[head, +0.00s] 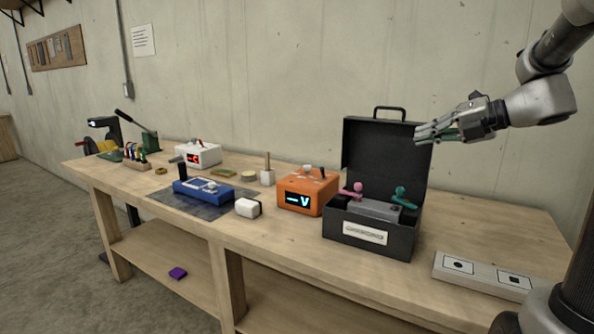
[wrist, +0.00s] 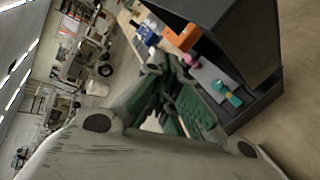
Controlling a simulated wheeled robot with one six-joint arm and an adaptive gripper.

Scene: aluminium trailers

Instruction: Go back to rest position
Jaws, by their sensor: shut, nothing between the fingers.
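My gripper (head: 421,134) is shut and empty. It is held in the air at the upper right of the head view, in front of the raised lid of the black toolbox (head: 351,231). In the wrist view my gripper's fingers (wrist: 166,75) come together in the middle of the picture. The open toolbox stands on the workbench (head: 285,241) below my gripper. A pink item (head: 357,188) and a teal item (head: 402,197) show in the toolbox.
An orange device (head: 307,192) stands left of the toolbox. A white panel with printed symbols (head: 487,277) lies to its right. A blue device (head: 203,191), a white block (head: 248,208) and a white device (head: 198,154) stand further left. A purple item (head: 178,273) lies on the lower shelf.

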